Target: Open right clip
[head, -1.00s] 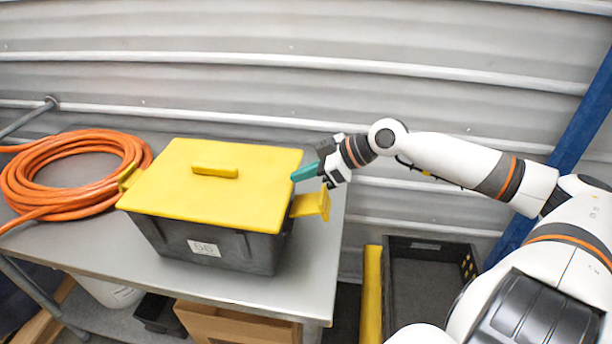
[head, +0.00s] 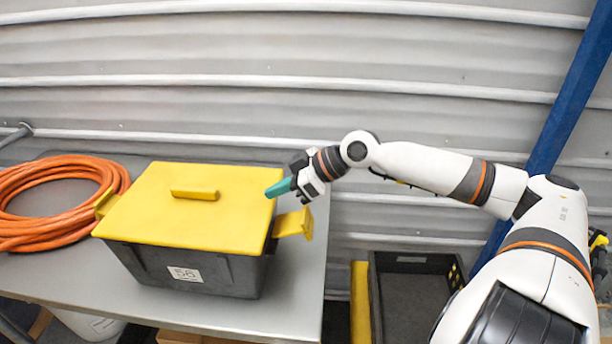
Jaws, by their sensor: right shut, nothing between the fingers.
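A dark grey hopper box (head: 210,275) with a yellow lid (head: 150,205) stands on a metal table in the head view. The lid has a raised yellow handle (head: 195,193) and lies closed on the box. The yellow right clip (head: 293,223) sticks outward from the box's right side, swung away from the wall. The yellow left clip (head: 106,203) sits against the left side. My right gripper (head: 281,187), with teal fingers, is shut and empty at the lid's right edge, just above the right clip. Whether it touches the lid is unclear. My left gripper is out of view.
A coiled orange hose (head: 50,225) lies left of the box. The metal table (head: 300,290) has bare room at its front right. A dark crate (head: 410,262) and a yellow upright piece (head: 360,300) stand right of the table. A corrugated wall is behind.

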